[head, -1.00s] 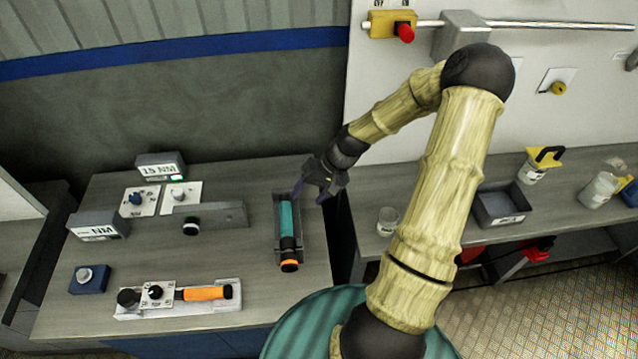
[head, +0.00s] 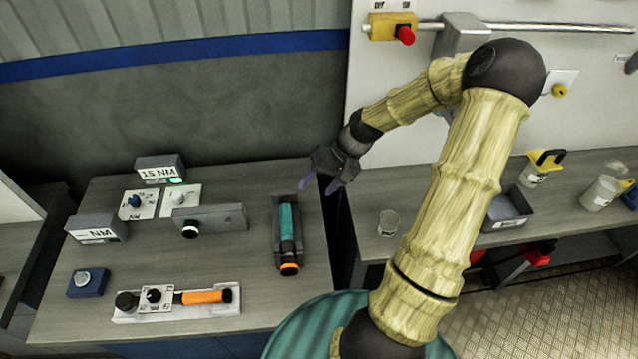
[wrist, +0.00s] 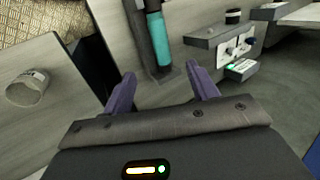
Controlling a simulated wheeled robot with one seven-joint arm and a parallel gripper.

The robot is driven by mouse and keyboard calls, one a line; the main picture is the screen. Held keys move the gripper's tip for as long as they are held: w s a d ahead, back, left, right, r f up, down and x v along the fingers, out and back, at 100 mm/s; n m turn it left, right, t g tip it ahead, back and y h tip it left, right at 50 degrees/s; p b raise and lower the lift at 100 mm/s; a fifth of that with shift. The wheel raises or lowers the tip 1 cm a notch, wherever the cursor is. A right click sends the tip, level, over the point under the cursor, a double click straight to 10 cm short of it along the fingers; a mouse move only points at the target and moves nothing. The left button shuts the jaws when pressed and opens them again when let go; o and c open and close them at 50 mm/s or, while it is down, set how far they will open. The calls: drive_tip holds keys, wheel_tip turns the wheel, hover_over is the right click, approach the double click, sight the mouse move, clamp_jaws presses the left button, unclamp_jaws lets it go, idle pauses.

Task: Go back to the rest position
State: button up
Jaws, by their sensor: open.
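My gripper (head: 320,187) hangs in the air near the back right of the left bench (head: 110,262), by the gap between the two benches. It is open, and nothing shows between its two purple fingers in the wrist view (wrist: 163,92). A teal-handled tool (head: 287,225) with an orange end lies in a grey tray (head: 302,262) just left of and below my gripper. The tool also shows in the wrist view (wrist: 158,38), beyond the fingers and apart from them.
The left bench also holds a torque tool with an orange handle (head: 205,297), a 15 NM display (head: 160,168), another NM display (head: 97,229) and a blue button box (head: 87,282). A clear beaker (head: 388,223) and a grey bin (head: 508,212) stand on the right bench.

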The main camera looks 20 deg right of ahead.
drive_tip(key=shift+a, duration=0.15)
drive_tip(key=s+a+r+n+t+h, duration=0.1)
drive_tip(key=s+a+r+n+h, duration=0.2)
drive_tip(key=s+a+r, duration=0.6)
drive_tip(key=s+h, duration=0.2)
drive_tip(key=s, duration=0.1)
drive_tip(key=shift+a+n+h, duration=0.15)
drive_tip(key=shift+n+h, duration=0.15)
drive_tip(key=shift+h, duration=0.1)
drive_tip(key=shift+w+f, duration=0.1)
drive_tip(key=shift+w, duration=0.05)
idle(0.9)
